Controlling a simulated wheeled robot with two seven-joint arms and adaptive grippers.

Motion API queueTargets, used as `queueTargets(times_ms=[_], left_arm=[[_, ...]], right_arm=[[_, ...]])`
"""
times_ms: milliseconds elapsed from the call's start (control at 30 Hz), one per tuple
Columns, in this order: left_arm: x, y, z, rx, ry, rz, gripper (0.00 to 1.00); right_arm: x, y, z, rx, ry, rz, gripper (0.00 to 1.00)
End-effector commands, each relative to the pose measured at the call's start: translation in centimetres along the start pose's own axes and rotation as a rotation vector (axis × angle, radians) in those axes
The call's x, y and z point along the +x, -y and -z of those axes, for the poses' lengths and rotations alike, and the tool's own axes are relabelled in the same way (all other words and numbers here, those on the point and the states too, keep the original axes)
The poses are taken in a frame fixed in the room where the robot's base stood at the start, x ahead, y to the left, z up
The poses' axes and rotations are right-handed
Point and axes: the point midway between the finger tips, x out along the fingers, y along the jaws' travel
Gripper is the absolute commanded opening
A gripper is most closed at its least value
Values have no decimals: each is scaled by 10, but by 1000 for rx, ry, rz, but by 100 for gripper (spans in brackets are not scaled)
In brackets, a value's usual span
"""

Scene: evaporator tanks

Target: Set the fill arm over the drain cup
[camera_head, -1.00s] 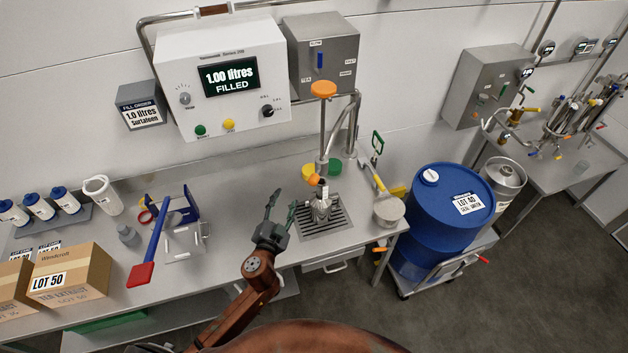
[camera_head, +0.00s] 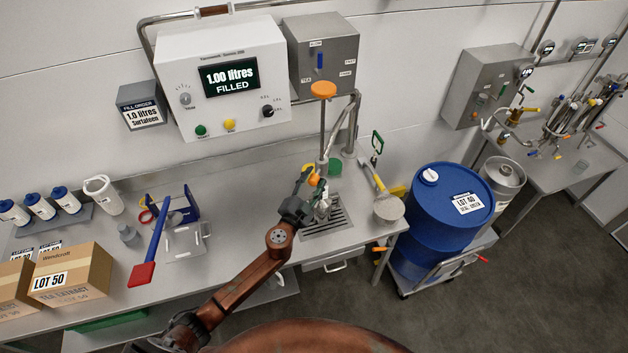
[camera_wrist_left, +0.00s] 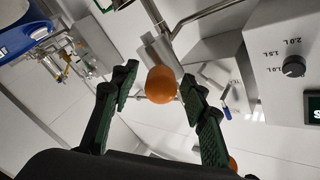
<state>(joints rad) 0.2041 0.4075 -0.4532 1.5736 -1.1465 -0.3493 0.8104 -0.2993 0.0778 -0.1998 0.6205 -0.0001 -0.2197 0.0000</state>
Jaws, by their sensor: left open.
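The fill arm (camera_head: 323,130) is a steel pipe with an orange top (camera_head: 323,89) and a small orange knob (camera_head: 314,179) low down, above a grated drain tray (camera_head: 340,222). A metal bottle on the grate is partly hidden by my gripper. My left gripper (camera_head: 311,186) is open at the orange knob. In the left wrist view, the knob (camera_wrist_left: 161,84) shows between the open fingers of the left gripper (camera_wrist_left: 158,82); I cannot tell if they touch it. A pale round cup (camera_head: 388,209), perhaps the drain cup, is at the bench's right end. My right gripper is not in view.
The filling panel (camera_head: 229,75) reads 1.00 litres filled. A blue drum (camera_head: 445,215) on a trolley stands right of the bench. A red-and-blue tool (camera_head: 154,247) and boxes (camera_head: 68,280) are at the left.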

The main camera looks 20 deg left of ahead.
Motion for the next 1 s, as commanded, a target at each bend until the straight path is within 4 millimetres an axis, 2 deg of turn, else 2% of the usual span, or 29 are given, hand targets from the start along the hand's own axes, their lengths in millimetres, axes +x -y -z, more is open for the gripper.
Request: queueTargets(times_ms=[133, 733, 1000], left_arm=[[0, 0, 0, 0, 0, 0, 42], [0, 0, 0, 0, 0, 0, 0], [-1, -1, 0, 0, 0, -1, 0]], right_arm=[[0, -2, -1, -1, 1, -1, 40], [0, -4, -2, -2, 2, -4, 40], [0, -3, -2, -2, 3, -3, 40]])
